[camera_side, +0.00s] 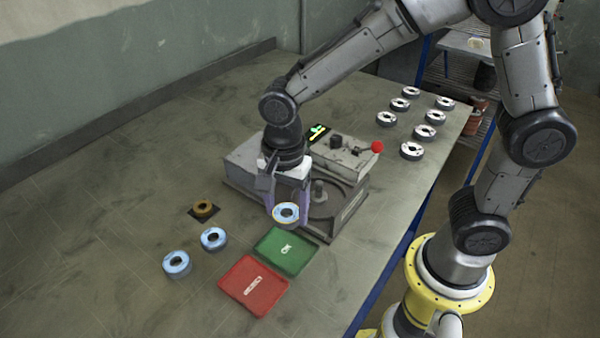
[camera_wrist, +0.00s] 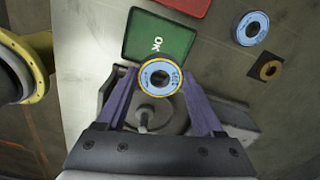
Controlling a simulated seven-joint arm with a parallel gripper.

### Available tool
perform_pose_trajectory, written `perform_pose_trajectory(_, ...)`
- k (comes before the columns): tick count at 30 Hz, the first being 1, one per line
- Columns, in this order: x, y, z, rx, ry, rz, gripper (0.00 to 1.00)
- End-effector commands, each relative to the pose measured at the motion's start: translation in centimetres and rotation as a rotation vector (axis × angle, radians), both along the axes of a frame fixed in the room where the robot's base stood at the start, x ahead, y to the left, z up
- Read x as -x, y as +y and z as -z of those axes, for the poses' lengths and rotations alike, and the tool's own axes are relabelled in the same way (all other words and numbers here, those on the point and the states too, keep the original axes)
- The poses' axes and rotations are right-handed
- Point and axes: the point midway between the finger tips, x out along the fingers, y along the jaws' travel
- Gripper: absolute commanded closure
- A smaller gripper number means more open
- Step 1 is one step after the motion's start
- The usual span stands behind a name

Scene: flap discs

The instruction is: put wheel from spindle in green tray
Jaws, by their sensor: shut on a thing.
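My gripper (camera_side: 287,207) is shut on a wheel (camera_side: 286,215) with a light blue face and a dark centre hole. In the wrist view the wheel (camera_wrist: 160,77) sits between the two purple fingertips, with a yellowish rim. The gripper holds it above the machine's front edge, clear of the spindle (camera_side: 319,192), which stands bare on its round plate. The green tray (camera_side: 286,251), marked OK, lies empty just in front of the machine, below the held wheel. It also shows in the wrist view (camera_wrist: 150,38).
A red tray (camera_side: 253,285) lies beside the green one. Two blue-faced wheels (camera_side: 177,263) and a brown ring (camera_side: 204,208) on a dark square lie to the left. Several white-faced wheels (camera_side: 411,151) stand at the right back. The machine (camera_side: 352,165) has a red-knobbed lever (camera_side: 377,147).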

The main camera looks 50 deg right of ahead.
Motion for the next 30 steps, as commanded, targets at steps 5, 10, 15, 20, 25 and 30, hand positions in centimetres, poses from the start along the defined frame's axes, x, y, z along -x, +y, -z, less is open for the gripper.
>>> perform_pose_trajectory(5,1.1,1.9,0.5,0.0,-0.001,-0.066,0.9)
perform_pose_trajectory(10,1.2,2.0,1.5,0.0,0.001,-0.073,0.9)
perform_pose_trajectory(15,1.2,2.0,3.1,0.0,0.001,-0.072,0.9)
perform_pose_trajectory(20,1.2,2.0,4.4,0.0,0.002,-0.072,0.9)
perform_pose_trajectory(25,1.2,2.0,5.0,0.0,-0.001,-0.071,0.9)
perform_pose_trajectory(30,1.2,2.0,5.0,0.0,-0.001,-0.071,0.9)
